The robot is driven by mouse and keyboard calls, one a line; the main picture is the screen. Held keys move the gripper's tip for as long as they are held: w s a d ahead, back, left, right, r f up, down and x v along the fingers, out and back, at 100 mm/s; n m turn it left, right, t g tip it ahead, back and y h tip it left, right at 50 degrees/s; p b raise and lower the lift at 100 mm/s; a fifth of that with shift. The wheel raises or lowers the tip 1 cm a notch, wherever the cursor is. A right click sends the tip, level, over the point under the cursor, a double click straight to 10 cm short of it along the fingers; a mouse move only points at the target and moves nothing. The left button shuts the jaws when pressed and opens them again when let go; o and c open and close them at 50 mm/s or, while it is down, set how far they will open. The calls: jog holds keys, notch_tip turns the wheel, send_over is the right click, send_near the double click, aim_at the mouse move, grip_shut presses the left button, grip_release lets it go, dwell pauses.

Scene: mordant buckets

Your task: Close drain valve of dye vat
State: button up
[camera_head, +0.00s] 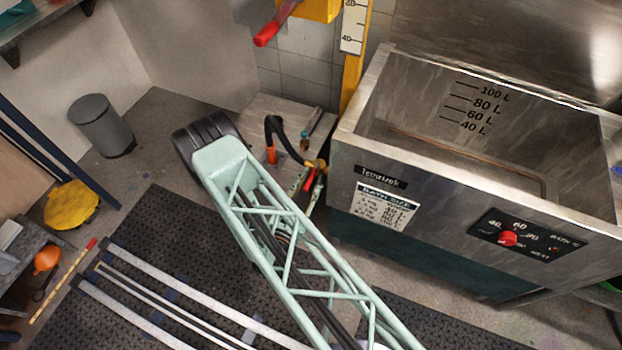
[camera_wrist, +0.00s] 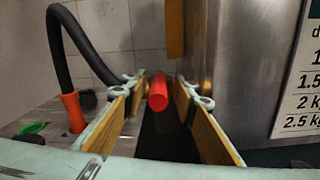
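The dye vat (camera_head: 350,170) is a large steel tank with a "Bath size" label and litre marks inside. Its drain valve (camera_head: 320,166) is a small brass fitting at the vat's lower left corner, with a red lever handle (camera_head: 309,181). In the wrist view the red handle (camera_wrist: 159,93) points towards the camera, its round end between the fingertips. My gripper (camera_wrist: 161,82) is open, one padded finger on each side of the handle, with a visible gap on both sides. The valve body is mostly hidden behind the handle and fingers in the wrist view.
A black hose (camera_head: 269,126) with an orange end (camera_wrist: 73,112) stands left of the valve. The vat wall is close on the right. A yellow box (camera_head: 318,8) with another red lever (camera_head: 266,34) hangs above. A grey bin (camera_head: 102,125) stands far left.

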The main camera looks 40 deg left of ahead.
aim_at(304, 192)
jog(key=shift+s, duration=0.15)
jog(key=v, duration=1.1)
jog(key=shift+s, duration=0.4)
dwell(0.4)
jog(key=shift+r, duration=0.1)
dwell(0.5)
